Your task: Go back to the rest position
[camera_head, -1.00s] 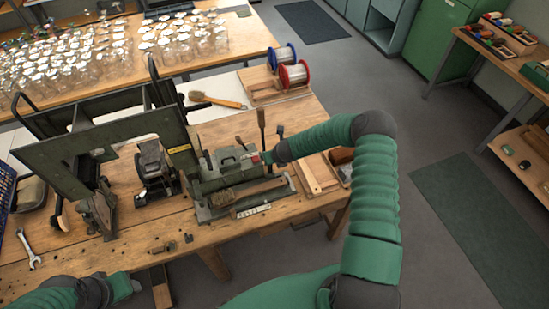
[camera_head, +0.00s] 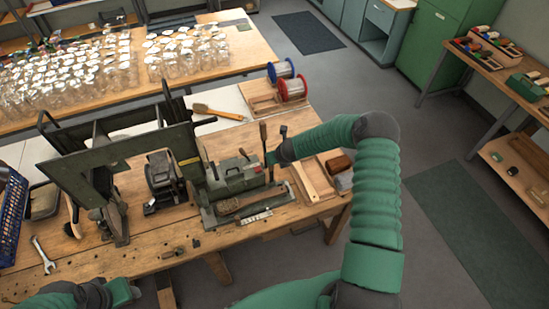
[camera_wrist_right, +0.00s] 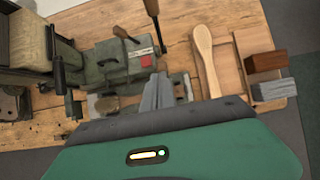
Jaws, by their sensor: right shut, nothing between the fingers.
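My right gripper (camera_head: 272,159) is at the right end of the green tufting machine (camera_head: 237,177), above the bench. In the right wrist view its grey fingers (camera_wrist_right: 158,92) are together with nothing between them. A brush piece (camera_head: 238,201) lies along the front of the machine; I cannot make out its details. My left gripper (camera_head: 124,290) is at the bottom left, low by the bench's front edge. Its fingertips are too small and dark to tell whether they are open.
Upright levers (camera_head: 263,138) stand close to my right gripper. A wooden paddle (camera_head: 305,180) and a brown block (camera_head: 338,163) lie right of it. A wrench (camera_head: 43,254) lies at the left. Wire spools (camera_head: 292,88) stand behind. The floor at right is clear.

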